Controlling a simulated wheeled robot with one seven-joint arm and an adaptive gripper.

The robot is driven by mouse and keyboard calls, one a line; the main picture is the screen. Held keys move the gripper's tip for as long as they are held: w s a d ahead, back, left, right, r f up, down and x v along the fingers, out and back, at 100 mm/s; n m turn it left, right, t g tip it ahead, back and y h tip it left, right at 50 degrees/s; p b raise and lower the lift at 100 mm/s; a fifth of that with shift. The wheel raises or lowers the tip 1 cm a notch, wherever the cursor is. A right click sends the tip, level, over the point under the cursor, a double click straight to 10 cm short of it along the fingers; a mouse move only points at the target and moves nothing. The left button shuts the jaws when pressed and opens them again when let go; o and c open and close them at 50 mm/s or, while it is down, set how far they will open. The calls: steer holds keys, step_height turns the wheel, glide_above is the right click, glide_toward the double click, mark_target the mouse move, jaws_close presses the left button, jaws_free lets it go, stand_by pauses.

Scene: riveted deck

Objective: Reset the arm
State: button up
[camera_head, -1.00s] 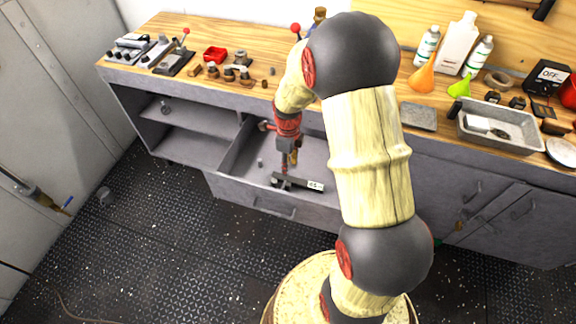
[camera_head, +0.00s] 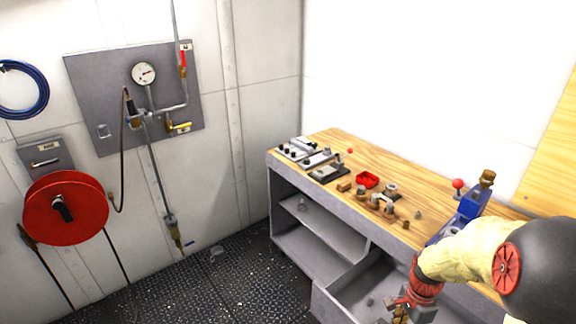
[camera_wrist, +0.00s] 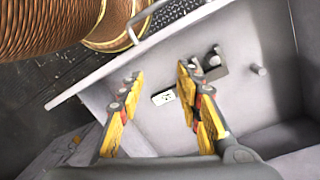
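My arm (camera_head: 472,254) comes in from the lower right in the head view and points down over the open drawer (camera_head: 345,287). My gripper (camera_wrist: 159,82) shows in the wrist view with its two yellow-padded fingers spread apart and nothing between them. Its lower end is cut off at the bottom of the head view. In the drawer below lie a small white label (camera_wrist: 163,97) and a dark bracket-like piece (camera_wrist: 213,63), apart from the fingers. A small peg (camera_wrist: 258,69) is also in the drawer.
A red hose reel (camera_head: 66,208) and a gauge panel (camera_head: 135,95) are on the left wall.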

steer(key=s+a+r+n+t, duration=0.2)
steer(key=s+a+r+n, duration=0.2)
steer(key=r, duration=0.6)
steer(key=s+a+r+n+t+p, duration=0.1)
steer(key=s+a+r+n, duration=0.3)
steer(key=r, duration=0.5)
steer(key=s+a+r+n+t+p, duration=0.1)
steer(key=s+a+r+n+t, duration=0.3)
steer(key=r+n, duration=0.3)
step_height(320, 180, up, 4)
steer(key=shift+a+f+n, duration=0.2)
steer(key=shift+a+n, duration=0.2)
